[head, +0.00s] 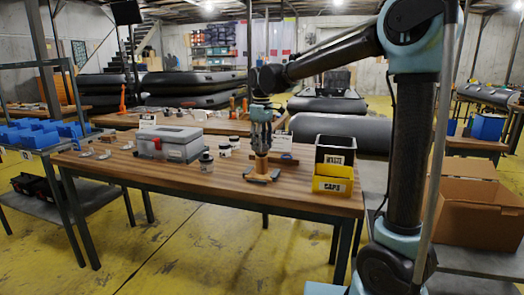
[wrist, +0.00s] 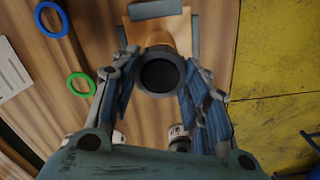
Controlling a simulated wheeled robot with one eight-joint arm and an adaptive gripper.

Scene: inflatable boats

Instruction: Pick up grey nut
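In the wrist view, a dark grey ring that looks like the grey nut (wrist: 160,52) lies between the two fingers of my gripper (wrist: 160,75). It sits at the end of a tan wooden piece (wrist: 183,36), and its centre looks black. The fingers are close on both sides of the ring; I cannot tell whether they press on it. In the head view, my gripper (head: 261,147) points down over a wooden stand (head: 262,173) on the table. The nut is too small or hidden to make out there.
The wooden table (head: 205,180) also bears a grey toolbox (head: 170,140), small jars (head: 206,161) and a yellow caps bin (head: 332,184) with a black bin (head: 335,155) behind it. The wrist view shows a blue ring (wrist: 38,18) and a green ring (wrist: 71,82) at left.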

